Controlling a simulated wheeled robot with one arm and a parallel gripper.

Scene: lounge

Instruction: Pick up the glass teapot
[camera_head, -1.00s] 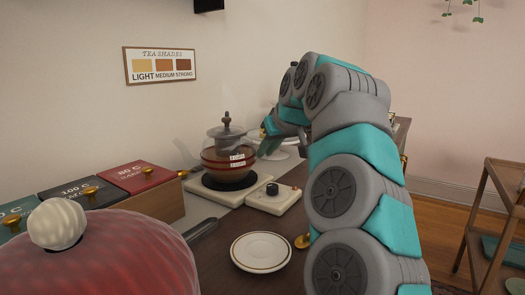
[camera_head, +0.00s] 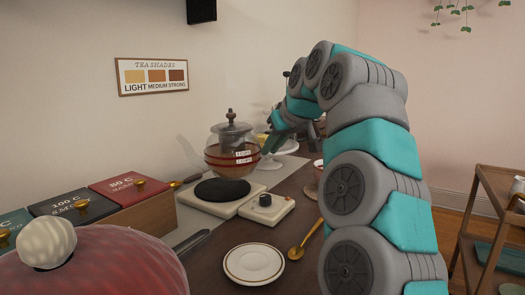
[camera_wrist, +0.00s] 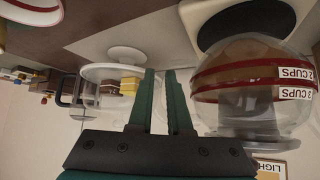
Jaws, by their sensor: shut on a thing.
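The glass teapot (camera_head: 229,150) has a clear round body with red bands, cup marks and a dark lid knob. It hangs just above and behind the black burner plate (camera_head: 222,190), apart from it. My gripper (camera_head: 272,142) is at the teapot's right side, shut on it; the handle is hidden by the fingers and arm. In the wrist view the teapot (camera_wrist: 250,95) appears upside down to the right of my two green fingers (camera_wrist: 163,85), with the burner (camera_wrist: 240,22) behind it.
The white hot plate has a control box with a black knob (camera_head: 265,200). A gold-rimmed plate (camera_head: 253,263) and a gold spoon (camera_head: 305,240) lie in front. Tea boxes (camera_head: 130,188) stand left. A large red lidded pot (camera_head: 100,270) fills the near left. A white stand (camera_head: 283,147) is behind my gripper.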

